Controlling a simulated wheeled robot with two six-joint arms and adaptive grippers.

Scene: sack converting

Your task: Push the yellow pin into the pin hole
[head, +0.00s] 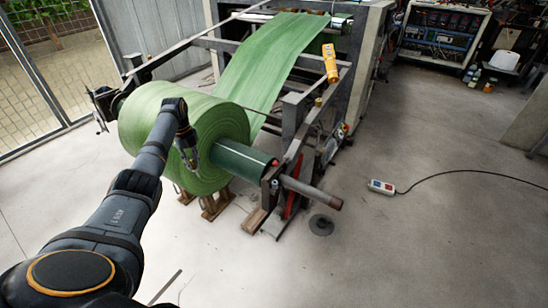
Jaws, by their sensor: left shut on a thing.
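My left gripper (189,158) points down in front of the end face of a big green roll. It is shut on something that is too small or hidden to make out. A small yellow knob (318,102) stands on the machine's side frame, well to the right of and beyond the gripper. It may be the yellow pin, but I cannot tell at this size. I cannot make out the pin hole. My right gripper is not in view.
The green roll (150,118) sits on a shaft (312,192) that sticks out to the right. Its green web (270,50) runs up into the machine. A yellow control box (330,62) is on the frame. A cabled box (382,187) lies on otherwise clear floor (440,240) at right.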

